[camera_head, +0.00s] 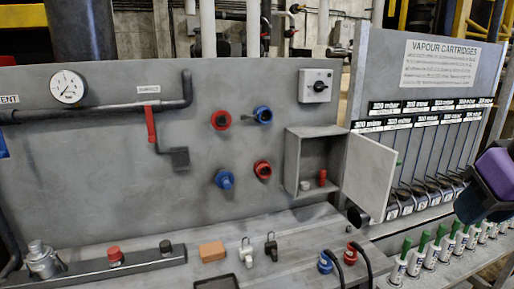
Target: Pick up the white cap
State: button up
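A small white piece with a dark top (246,254) stands on the grey bench, beside a similar black piece (270,247). A small pale cap-like piece (305,185) sits inside the open wall box, left of a red piece (322,178). I cannot tell for sure which of the pale pieces is the white cap. A dark and purple shape at the right edge, seemingly my gripper (484,190), is in the air over the cartridge rack, well to the right of both. Its fingertips are not clear, and I cannot tell whether it holds anything.
The box door (369,178) stands open to the right. An orange-brown block (212,251), a red knob (115,256) and blue and red plugs (325,262) with black cables are on the bench. Green-topped white bottles (417,256) line the right front.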

aim_at(304, 185)
jog(key=l+u, duration=0.1)
jog(key=u, duration=0.4)
jog(key=l+u, duration=0.45)
jog(key=l, duration=0.2)
jog(key=l+u, duration=0.4)
jog(key=l, duration=0.3)
jog(key=k+l, duration=0.1)
jog(key=l, duration=0.3)
jog(key=l+u, duration=0.1)
jog(key=l, duration=0.3)
jog(key=k+l, duration=0.15)
jog(key=l, duration=0.25)
jog(key=k+l, duration=0.1)
jog(key=l, duration=0.3)
jog(key=l+u, duration=0.1)
jog(key=l, duration=0.3)
jog(key=k+l, duration=0.15)
jog(key=l, duration=0.25)
jog(key=j+z, duration=0.25)
jog(key=j, duration=0.3)
jog(key=k+j+z, duration=0.2)
jog(key=j, duration=0.3)
jog(key=i+j, duration=0.05)
jog(key=i, duration=0.05)
